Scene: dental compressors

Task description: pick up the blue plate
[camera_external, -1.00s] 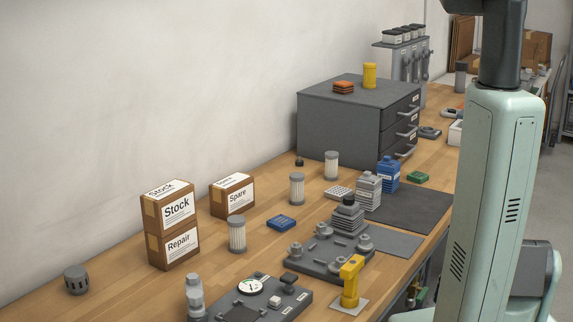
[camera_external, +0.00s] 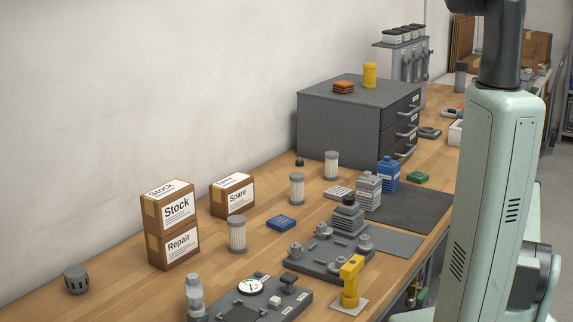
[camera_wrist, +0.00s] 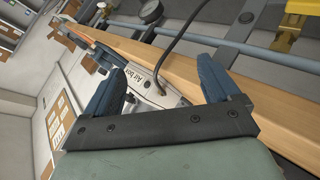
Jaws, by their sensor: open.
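The blue plate (camera_external: 281,223) is a small, flat blue block lying on the wooden bench, right of a grey-and-white cylinder and in front of the Spare box. My gripper is outside the external view, where only my pale green arm shows at the right. In the wrist view my gripper (camera_wrist: 160,92) has its two dark blue fingers spread apart with nothing held between them. It points at the bench's front edge, and the blue plate does not show there.
Stock and Repair boxes (camera_external: 175,225) are stacked left. A grey fixture plate (camera_external: 328,262), a yellow part (camera_external: 351,281) and several filter cylinders (camera_external: 237,234) surround the plate. A grey drawer cabinet (camera_external: 340,130) stands behind. In the wrist view, a dark hose (camera_wrist: 178,42) passes beyond the fingers.

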